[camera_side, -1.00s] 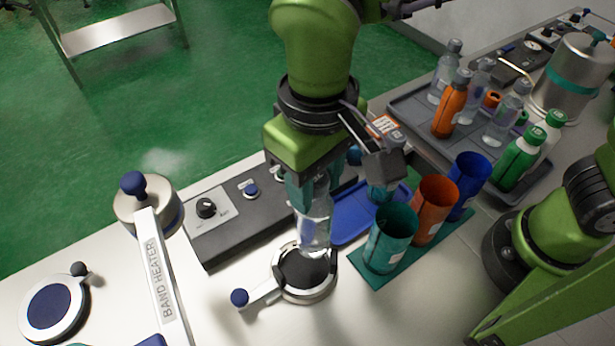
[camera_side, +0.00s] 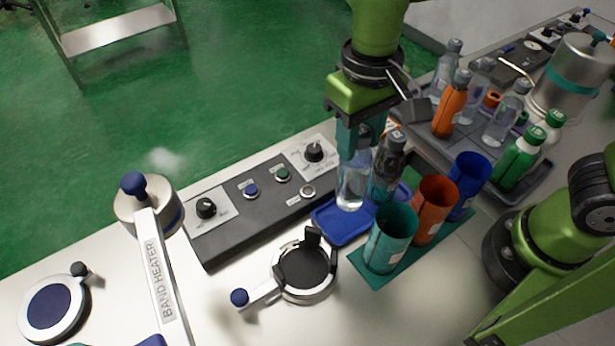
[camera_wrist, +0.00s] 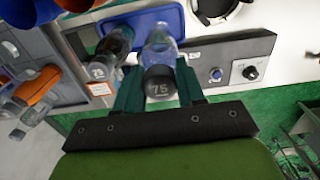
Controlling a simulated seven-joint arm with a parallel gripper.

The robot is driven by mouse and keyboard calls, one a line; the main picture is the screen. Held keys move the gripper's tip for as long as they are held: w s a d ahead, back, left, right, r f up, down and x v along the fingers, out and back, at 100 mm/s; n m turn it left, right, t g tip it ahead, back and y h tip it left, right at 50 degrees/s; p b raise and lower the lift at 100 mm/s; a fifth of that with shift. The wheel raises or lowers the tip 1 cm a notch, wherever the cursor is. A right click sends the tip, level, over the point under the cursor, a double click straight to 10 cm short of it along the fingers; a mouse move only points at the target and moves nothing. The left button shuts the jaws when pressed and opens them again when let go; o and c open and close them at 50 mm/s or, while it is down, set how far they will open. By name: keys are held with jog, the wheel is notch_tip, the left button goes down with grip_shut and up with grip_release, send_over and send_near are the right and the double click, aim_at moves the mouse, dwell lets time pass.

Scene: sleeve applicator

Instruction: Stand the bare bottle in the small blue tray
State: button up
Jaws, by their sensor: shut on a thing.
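The bare bottle (camera_side: 353,185) is clear with a dark cap and is upright. My gripper (camera_side: 356,145) is shut on its upper part, and the wrist view shows the fingers on both sides of the cap marked 75 (camera_wrist: 160,80). The small blue tray (camera_side: 338,232) lies under the bottle, and it also shows in the wrist view (camera_wrist: 188,12). The bottle's base is over the left part of the tray; I cannot tell whether it touches. A darker bottle (camera_side: 386,172) stands close on its right, at the tray's far side, and shows in the wrist view (camera_wrist: 115,42).
Teal (camera_side: 391,240), orange (camera_side: 434,212) and blue (camera_side: 468,185) cups stand just right of the tray. The round black-centred station (camera_side: 304,268) in front is empty. A control panel (camera_side: 255,205) lies to the left. A grey tray (camera_side: 535,185) of bottles stands at the right.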

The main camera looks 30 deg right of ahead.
aim_at(355, 162)
jog(key=shift+f, duration=2.6)
jog(key=o, duration=1)
jog(key=shift+f, duration=0.1)
notch_tip(355, 162, up, 12)
jog(key=shift+f, duration=0.1)
jog(key=s+d+m+t+y, duration=0.2)
jog(key=d+t, duration=0.5)
jog(key=d, duration=1.1)
jog(key=shift+s+d+f+m, duration=0.25)
jog(key=shift+s+f+m, duration=0.25)
jog(key=shift+m, duration=0.5)
